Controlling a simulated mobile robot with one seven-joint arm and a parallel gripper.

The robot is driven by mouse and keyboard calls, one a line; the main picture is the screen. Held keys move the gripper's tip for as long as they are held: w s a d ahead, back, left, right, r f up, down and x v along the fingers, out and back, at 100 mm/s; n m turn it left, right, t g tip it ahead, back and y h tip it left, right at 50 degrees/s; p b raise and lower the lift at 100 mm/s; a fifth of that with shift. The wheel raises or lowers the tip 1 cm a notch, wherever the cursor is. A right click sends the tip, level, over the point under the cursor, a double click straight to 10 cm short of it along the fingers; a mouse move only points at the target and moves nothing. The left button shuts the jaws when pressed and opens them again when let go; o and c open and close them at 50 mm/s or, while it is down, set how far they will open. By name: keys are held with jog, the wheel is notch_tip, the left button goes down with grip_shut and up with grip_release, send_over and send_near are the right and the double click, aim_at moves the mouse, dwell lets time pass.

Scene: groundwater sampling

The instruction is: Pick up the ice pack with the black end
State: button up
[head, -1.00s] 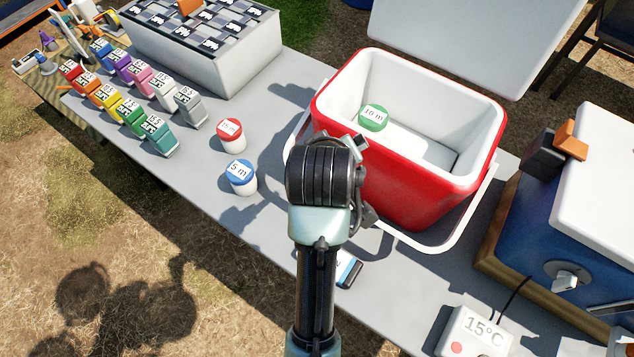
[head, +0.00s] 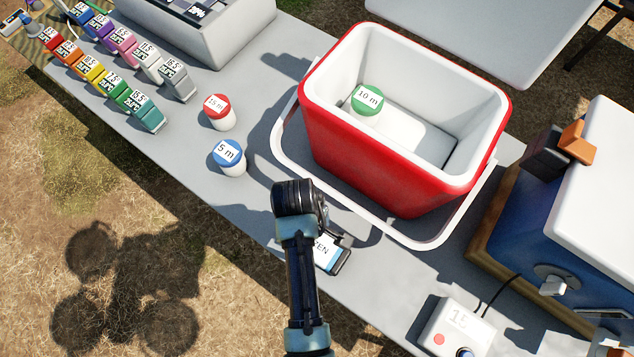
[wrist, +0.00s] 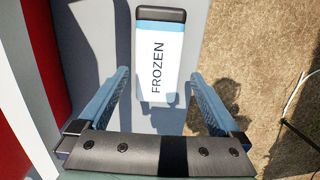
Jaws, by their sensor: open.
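The ice pack (wrist: 160,62) is white and blue with the word FROZEN and a black end (wrist: 162,15). It lies on the grey table, and the black end points away from my gripper in the wrist view. In the head view the ice pack (head: 329,253) shows partly, just right of my arm, with part of it hidden behind the arm. My gripper (wrist: 158,76) is open and empty, its two blue fingers to the left and right of the pack's lower part in the picture. I see no contact. The fingers are hidden in the head view.
The red cooler (head: 350,150) with its white handle (head: 440,243) stands close behind the pack and holds a green-lidded jar (head: 367,99). A blue-lidded jar (head: 229,157) and a red-lidded jar (head: 219,112) stand left. The table edge is near.

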jog(key=f, duration=0.2)
jog(key=d+f, duration=0.1)
jog(key=f, duration=0.2)
jog(key=shift+s, duration=0.15)
jog(key=c, duration=1.4)
